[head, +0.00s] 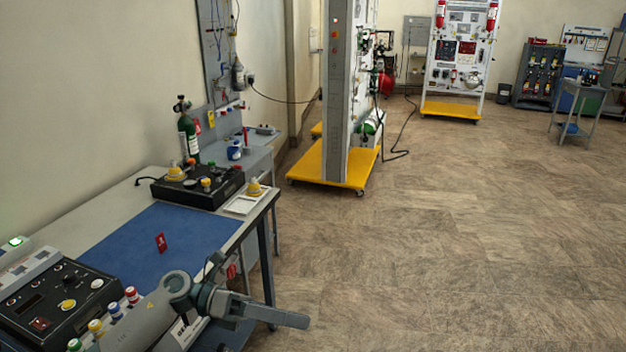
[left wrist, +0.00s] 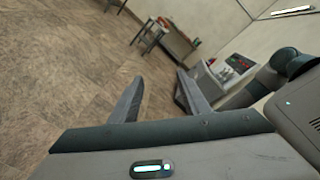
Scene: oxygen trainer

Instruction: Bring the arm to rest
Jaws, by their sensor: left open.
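My left arm (head: 140,320) comes in from the lower left in the head view and reaches over the front of the bench. My left gripper (head: 262,290) is at the bench's front right corner, with one finger pointing right past the edge over the floor. In the left wrist view its two fingers (left wrist: 160,80) stand apart with nothing between them. The gripper is open and empty. My right arm and gripper are not in view.
The bench (head: 130,186) has a blue mat (head: 150,235) with a small red tag (head: 160,242). A black control box (head: 197,187) and a green cylinder (head: 187,138) stand behind; another panel (head: 50,295) lies near my arm. The floor (head: 450,240) to the right is clear.

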